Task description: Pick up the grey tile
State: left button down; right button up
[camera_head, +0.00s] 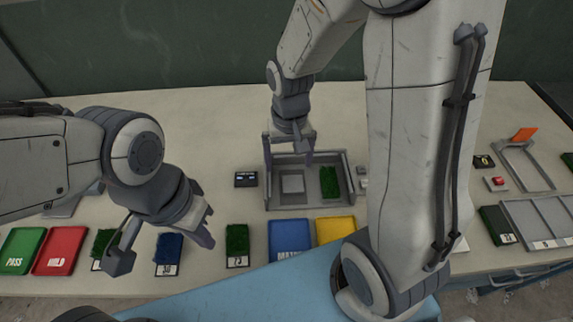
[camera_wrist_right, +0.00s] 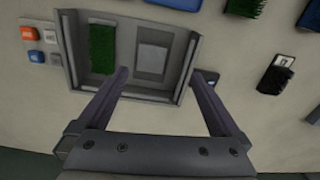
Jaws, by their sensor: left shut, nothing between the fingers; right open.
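The grey tile (camera_head: 293,184) is a small flat light-grey square. It lies in the left part of a grey walled tray (camera_head: 295,207); the tile also shows in the right wrist view (camera_wrist_right: 151,60). My right gripper (camera_head: 289,154) is open and empty above the tray's far side. In the right wrist view its fingers stand apart below the tile in the picture, not touching it. My left gripper (camera_head: 203,232) is shut and empty, above the table's left part near a blue turf sample.
A green turf piece (camera_head: 329,182) lies beside the tile in the tray. A small black device (camera_head: 246,180) stands left of the tray. Green (camera_head: 22,250), red (camera_head: 60,250), blue (camera_head: 290,238) and yellow (camera_head: 336,230) bins line the front. A partitioned grey tray (camera_head: 545,222) is at right.

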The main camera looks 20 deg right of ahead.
aim_at(293, 185)
jog(key=shift+m, duration=0.4)
jog(key=f, duration=0.2)
jog(key=d+f, duration=0.1)
jog(key=w+d+f, duration=0.1)
jog(key=f, duration=0.1)
jog(key=shift+f, duration=0.3)
jog(key=shift+w+a+f+p, duration=0.1)
jog(key=shift+f+p, duration=0.1)
jog(key=shift+f, duration=1.25)
jog(key=shift+a+f+p, duration=0.1)
jog(key=shift+f+p, duration=0.1)
jog(key=shift+f, duration=1.2)
jog(key=c, duration=1.4)
jog(key=shift+r, duration=0.1)
